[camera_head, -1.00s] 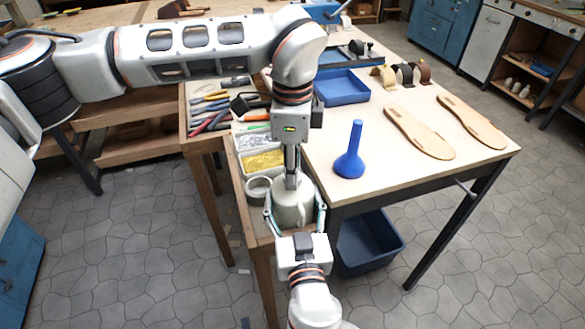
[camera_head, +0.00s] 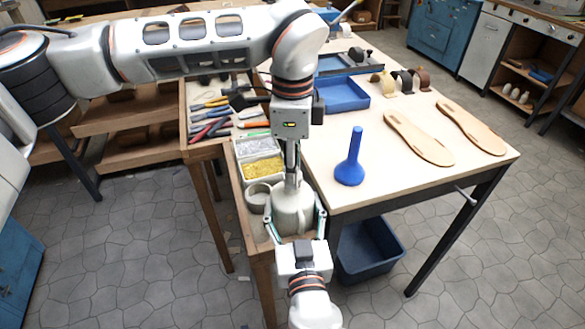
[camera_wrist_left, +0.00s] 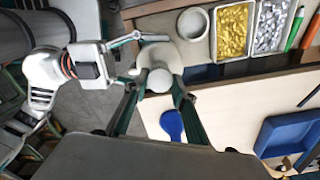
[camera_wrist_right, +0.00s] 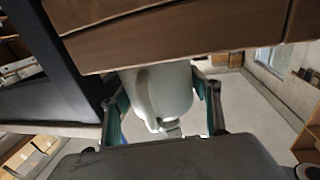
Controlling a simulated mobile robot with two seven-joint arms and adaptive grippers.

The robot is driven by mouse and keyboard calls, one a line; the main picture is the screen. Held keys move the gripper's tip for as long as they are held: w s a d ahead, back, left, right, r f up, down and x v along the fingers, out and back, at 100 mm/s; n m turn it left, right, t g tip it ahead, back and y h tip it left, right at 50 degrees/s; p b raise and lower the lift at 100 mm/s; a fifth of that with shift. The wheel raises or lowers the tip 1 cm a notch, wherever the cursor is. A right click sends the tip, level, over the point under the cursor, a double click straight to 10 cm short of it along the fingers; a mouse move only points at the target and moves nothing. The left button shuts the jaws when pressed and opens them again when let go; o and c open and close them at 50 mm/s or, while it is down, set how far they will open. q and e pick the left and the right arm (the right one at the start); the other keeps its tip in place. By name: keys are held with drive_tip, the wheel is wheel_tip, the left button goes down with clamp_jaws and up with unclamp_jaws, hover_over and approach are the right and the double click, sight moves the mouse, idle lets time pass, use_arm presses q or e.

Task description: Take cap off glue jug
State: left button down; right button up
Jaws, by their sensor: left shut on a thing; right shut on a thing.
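The glue jug (camera_head: 290,215) is a pale grey-white jug with a handle at its right side, at the near edge of the wooden bench. My right gripper (camera_head: 295,222) is shut around its body from the near side; the right wrist view also shows the jug (camera_wrist_right: 172,92) between the fingers. My left gripper (camera_head: 292,176) points down over the jug's top, its fingers shut on the cap. In the left wrist view the cap (camera_wrist_left: 160,80) is a round whitish piece between the fingertips, over the jug (camera_wrist_left: 168,54). I cannot tell whether cap and neck are apart.
A grey bowl (camera_head: 257,196) stands close left of the jug, with a tray of yellow pieces (camera_head: 262,168) behind. A blue bin (camera_head: 368,252) is below the table.

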use_arm(q)
drive_tip(key=shift+r, duration=2)
use_arm(e)
drive_tip(key=o, duration=2.3)
drive_tip(key=shift+s, duration=0.1)
